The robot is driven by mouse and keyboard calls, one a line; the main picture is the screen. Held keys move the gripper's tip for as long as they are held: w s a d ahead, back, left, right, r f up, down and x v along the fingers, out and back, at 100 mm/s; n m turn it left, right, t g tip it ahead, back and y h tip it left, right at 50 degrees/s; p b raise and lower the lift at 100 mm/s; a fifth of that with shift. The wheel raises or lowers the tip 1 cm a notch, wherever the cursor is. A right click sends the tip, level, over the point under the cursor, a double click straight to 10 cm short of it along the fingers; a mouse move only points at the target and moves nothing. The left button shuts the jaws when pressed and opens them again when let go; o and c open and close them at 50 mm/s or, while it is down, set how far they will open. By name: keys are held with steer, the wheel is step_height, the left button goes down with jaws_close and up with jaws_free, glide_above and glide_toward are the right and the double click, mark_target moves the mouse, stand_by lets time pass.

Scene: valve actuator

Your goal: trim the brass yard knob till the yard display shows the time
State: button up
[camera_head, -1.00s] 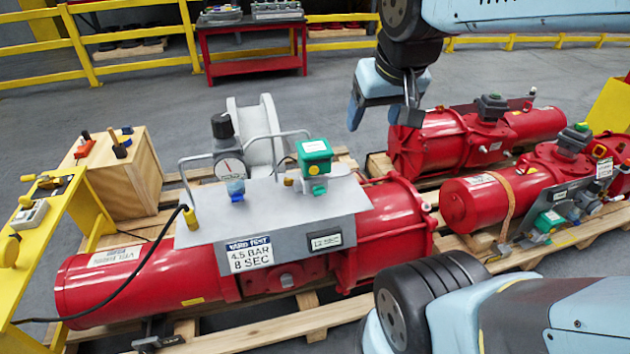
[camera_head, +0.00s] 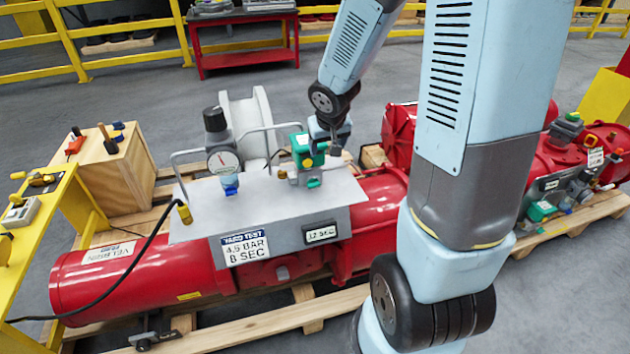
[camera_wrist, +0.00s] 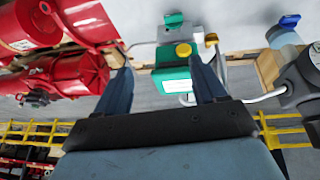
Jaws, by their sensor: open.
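The red yard actuator has a grey panel (camera_head: 210,215) on top. Its label (camera_head: 245,248) reads YARD TEST, 4.5 BAR, 8 SEC. The yard display (camera_head: 321,234) beside it seems to read 12 SEC. A green block (camera_head: 300,146) stands on the panel, with a yellow knob (camera_wrist: 183,50) on it. A small brass knob (camera_head: 282,174) sits beside the block's foot; a brass piece (camera_wrist: 211,40) shows in the wrist view. My gripper (camera_head: 328,143) is open and empty by the block. In the wrist view its fingers (camera_wrist: 162,66) straddle the block's image; contact is unclear.
A gauge (camera_head: 223,161) with a black knob and grey handles (camera_head: 190,153) rise from the panel. A black hose (camera_head: 150,243) runs from its left edge. Other red actuators (camera_head: 400,130) lie at right, partly behind my arm. A wooden box (camera_head: 125,175) stands at left.

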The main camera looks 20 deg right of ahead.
steer(key=y, duration=0.1)
glide_toward(315, 185)
steer(key=shift+x, duration=4)
steer(key=shift+w+a, duration=0.1)
steer(key=c, duration=1)
steer(key=shift+d, duration=0.2)
steer(key=shift+c, duration=0.3)
steer(key=shift+a, duration=0.15)
